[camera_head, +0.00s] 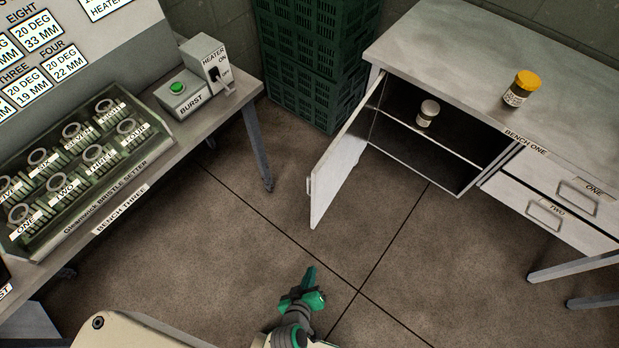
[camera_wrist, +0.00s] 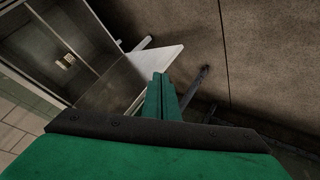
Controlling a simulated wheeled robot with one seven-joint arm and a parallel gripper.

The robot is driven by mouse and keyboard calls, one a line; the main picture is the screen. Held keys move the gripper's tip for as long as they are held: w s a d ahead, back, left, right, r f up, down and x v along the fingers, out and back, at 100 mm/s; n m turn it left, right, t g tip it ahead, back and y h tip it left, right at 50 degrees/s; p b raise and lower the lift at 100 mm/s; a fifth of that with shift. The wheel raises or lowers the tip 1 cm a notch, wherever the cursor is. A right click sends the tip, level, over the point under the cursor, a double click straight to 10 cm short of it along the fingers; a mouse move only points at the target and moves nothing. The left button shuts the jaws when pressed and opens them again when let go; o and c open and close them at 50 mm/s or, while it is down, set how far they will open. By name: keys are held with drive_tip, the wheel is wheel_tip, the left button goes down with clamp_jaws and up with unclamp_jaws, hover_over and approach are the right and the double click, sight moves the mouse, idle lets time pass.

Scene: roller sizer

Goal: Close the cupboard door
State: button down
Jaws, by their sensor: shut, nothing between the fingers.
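The white cupboard door (camera_head: 340,165) stands wide open, swung out from the left side of the cupboard under bench one. The cupboard (camera_head: 440,150) shows its dark inside, with a shelf and a white-lidded jar (camera_head: 428,112) on it. My gripper (camera_head: 309,272) is shut and empty, over the floor in front of the door and apart from it in the head view. In the wrist view the shut green fingers (camera_wrist: 160,78) appear close to the door (camera_wrist: 158,58); whether they touch it I cannot tell.
A yellow-lidded jar (camera_head: 520,90) stands on bench one. Drawers (camera_head: 560,200) are right of the cupboard. Bench three (camera_head: 130,190) with a bristle setter is on the left. Green crates (camera_head: 310,60) are stacked behind. The floor between the benches is clear.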

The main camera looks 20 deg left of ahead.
drive_tip(key=w+a+f+n+h, duration=0.3)
drive_tip(key=w+f, duration=0.1)
drive_tip(key=w, duration=0.4)
drive_tip(key=n+t+h, duration=0.1)
drive_tip(key=t+h, duration=0.5)
approach(309, 179)
drive_tip(key=a+r, duration=0.3)
drive_tip(key=w+d, duration=0.3)
drive_tip(key=d, duration=0.1)
drive_tip(key=w+d, duration=0.4)
drive_tip(key=shift+w, duration=0.15)
drive_tip(key=shift+d, duration=0.1)
